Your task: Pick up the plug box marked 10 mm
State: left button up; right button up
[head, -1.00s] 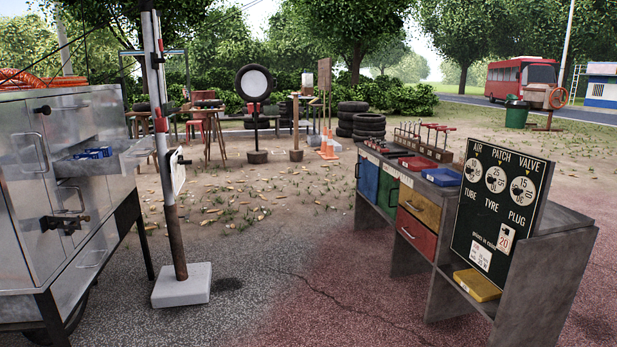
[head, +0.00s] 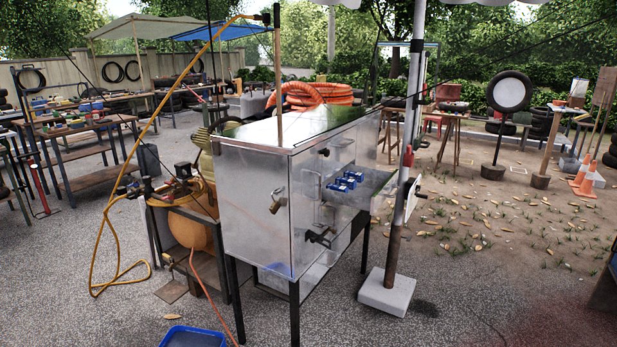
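Several small blue boxes (head: 345,182) sit together in an open, pulled-out metal drawer (head: 372,188) on the right side of a metal cabinet. They are too small here for any marking, such as 10 mm, to be read. The metal cabinet (head: 258,200) stands on dark legs in the middle of the head view. Neither of my grippers shows in this view.
A grey pole on a white block (head: 387,291) stands just right of the drawer. An orange compressor tank (head: 190,222) with a yellow hose is left of the cabinet. A blue tray (head: 193,337) lies in front. Paving around the cabinet's front is mostly clear.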

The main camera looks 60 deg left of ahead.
aim_at(352, 183)
jog(key=i+j+u, duration=0.1)
jog(key=u, duration=0.3)
jog(key=i+u, duration=0.15)
jog(key=u, duration=0.3)
jog(key=i+u, duration=0.15)
jog(key=u, duration=0.25)
jog(key=i+u, duration=0.15)
jog(key=u, duration=0.25)
jog(key=i+u, duration=0.1)
jog(key=u, duration=0.35)
